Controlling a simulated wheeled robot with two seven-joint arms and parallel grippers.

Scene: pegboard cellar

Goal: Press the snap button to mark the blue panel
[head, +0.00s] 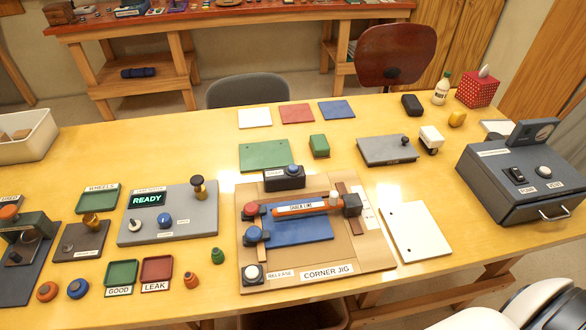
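The blue panel (302,232) lies flat in the wooden corner jig (325,272), and no mark is visible on its bare part. An orange bar (299,208) with a white label, apparently a chalk line, spans the panel's upper part between a red-knobbed post on the left and a dark block on the right. Behind the jig stands a dark box (285,182) with a blue domed button (292,170) and a small label too small to read surely; it may be the snap button. A pale button (252,272) labelled RELEASE sits at the jig's front left corner. Neither gripper is in view.
A white board (414,231) lies right of the jig, and a dark grey machine (519,183) stands farther right. A grey READY console (168,226) is on the left. Green (264,155), white, red and blue (336,110) panels lie behind. White parts, probably mine, show at bottom right.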

